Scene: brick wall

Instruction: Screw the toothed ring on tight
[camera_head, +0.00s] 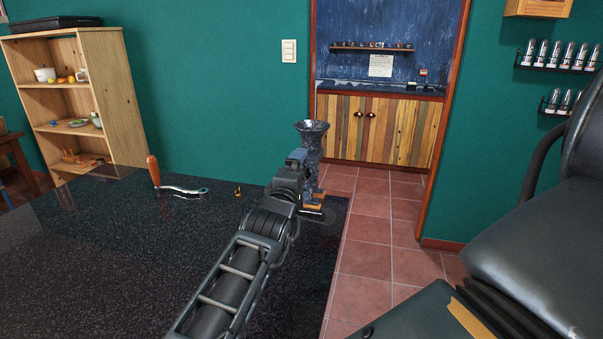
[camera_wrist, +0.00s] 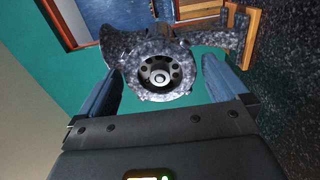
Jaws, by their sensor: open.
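A speckled dark grey meat grinder (camera_head: 312,135) stands upright at the table's far right corner, its funnel on top. In the wrist view the grinder body (camera_wrist: 205,42) shows behind its round front. The speckled toothed ring (camera_wrist: 187,88) sits on that front, around a plate with several dark holes (camera_wrist: 158,74). I cannot tell how tight the ring sits. My gripper (camera_wrist: 166,72) is open, its blue fingers on either side of the ring, with gaps showing. In the head view my gripper (camera_head: 297,158) hides the grinder's lower front.
A crank with an orange wooden handle (camera_head: 153,170) rests on the dark speckled table (camera_head: 90,255), left of the grinder. A small brass-coloured piece (camera_head: 238,191) lies between them. The table's right edge is close to the grinder. A shelf (camera_head: 110,90) stands behind at left.

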